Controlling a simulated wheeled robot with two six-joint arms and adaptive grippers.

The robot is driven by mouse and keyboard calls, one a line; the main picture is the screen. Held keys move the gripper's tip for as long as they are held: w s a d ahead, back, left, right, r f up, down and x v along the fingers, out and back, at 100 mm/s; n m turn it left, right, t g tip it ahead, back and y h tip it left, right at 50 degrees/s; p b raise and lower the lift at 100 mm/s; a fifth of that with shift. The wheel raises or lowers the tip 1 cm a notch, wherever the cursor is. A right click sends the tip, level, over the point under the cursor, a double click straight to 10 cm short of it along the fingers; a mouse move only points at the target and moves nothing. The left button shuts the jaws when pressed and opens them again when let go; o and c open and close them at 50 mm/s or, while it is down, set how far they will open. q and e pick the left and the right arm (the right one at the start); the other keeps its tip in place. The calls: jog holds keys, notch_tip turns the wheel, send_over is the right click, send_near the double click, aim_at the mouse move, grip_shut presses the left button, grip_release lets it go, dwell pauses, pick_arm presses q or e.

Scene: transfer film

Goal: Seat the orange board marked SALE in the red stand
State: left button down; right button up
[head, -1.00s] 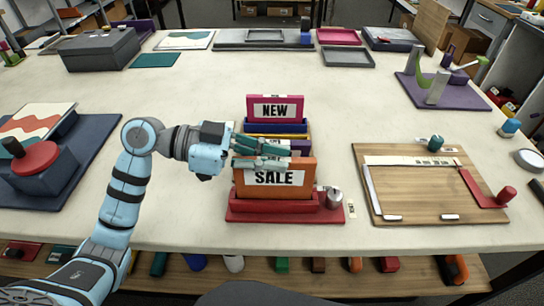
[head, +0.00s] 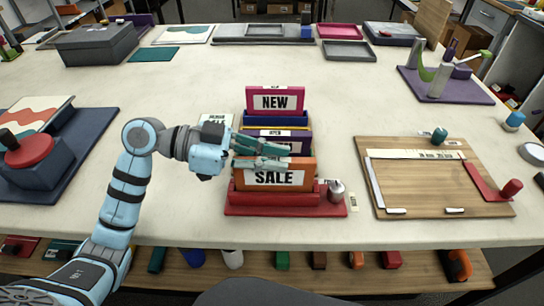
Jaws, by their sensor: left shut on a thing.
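The orange board marked SALE (head: 273,179) stands upright at the red stand (head: 240,206), with its lower edge behind the stand's front wall. I cannot tell whether it rests on the slot floor. My left gripper (head: 272,155) reaches in from the left and is shut on the board's top edge. Its fingers cover part of that edge. My right gripper is not in view.
Behind are a purple board in a yellow stand and a pink NEW board (head: 274,101) over a blue stand (head: 262,120). A silver knob (head: 337,188) is at the red stand's right end. A wooden clipboard (head: 410,222) lies right. A dark base (head: 65,185) lies left.

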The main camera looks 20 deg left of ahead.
pick_arm(q)
jog(key=shift+f, duration=0.3)
jog(key=c, duration=1.5)
grip_release()
jog(key=shift+c, duration=0.2)
jog(key=shift+a, duration=0.35)
jog(key=v, duration=1.1)
jog(key=shift+r, duration=0.2)
jog(key=shift+a, duration=0.15)
jog(key=shift+s, duration=0.1)
